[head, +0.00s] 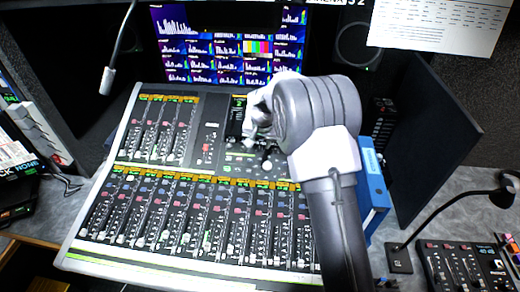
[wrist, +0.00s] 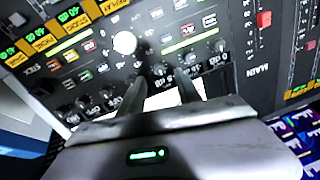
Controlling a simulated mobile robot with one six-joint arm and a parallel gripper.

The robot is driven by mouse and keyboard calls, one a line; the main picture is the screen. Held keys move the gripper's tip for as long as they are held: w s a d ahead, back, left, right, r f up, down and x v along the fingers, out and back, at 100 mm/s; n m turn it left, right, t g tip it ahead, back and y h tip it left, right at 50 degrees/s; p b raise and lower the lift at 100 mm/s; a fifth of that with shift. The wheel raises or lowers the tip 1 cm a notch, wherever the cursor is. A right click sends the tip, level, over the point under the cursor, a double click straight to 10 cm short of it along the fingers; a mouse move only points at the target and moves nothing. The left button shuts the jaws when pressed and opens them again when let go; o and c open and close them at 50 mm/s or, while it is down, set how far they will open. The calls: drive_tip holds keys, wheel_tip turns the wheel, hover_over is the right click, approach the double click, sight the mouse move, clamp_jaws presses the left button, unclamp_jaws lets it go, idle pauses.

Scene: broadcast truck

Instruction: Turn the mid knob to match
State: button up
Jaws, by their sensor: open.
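My gripper (head: 258,128) hangs over the upper right section of the mixing console (head: 120,168) in the head view. A row of small dark knobs (wrist: 160,70) lies just beyond the fingertips. A larger white round knob (wrist: 124,43) stands up and left of them. The lettering is too blurred to tell which is the mid knob, and its pointer and any mark to match cannot be read.
Screens (head: 225,50) stand behind the console. A blue binder (head: 372,185) is beside my arm on the right. A thin gooseneck with a pale tip (head: 107,80) hangs at upper left. A small mixer (head: 462,262) and a gooseneck lamp (head: 503,196) are at lower right.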

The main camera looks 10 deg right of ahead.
sight(260, 148)
drive_tip(key=shift+b+x, duration=0.35)
drive_tip(key=shift+x, duration=2)
clamp_jaws()
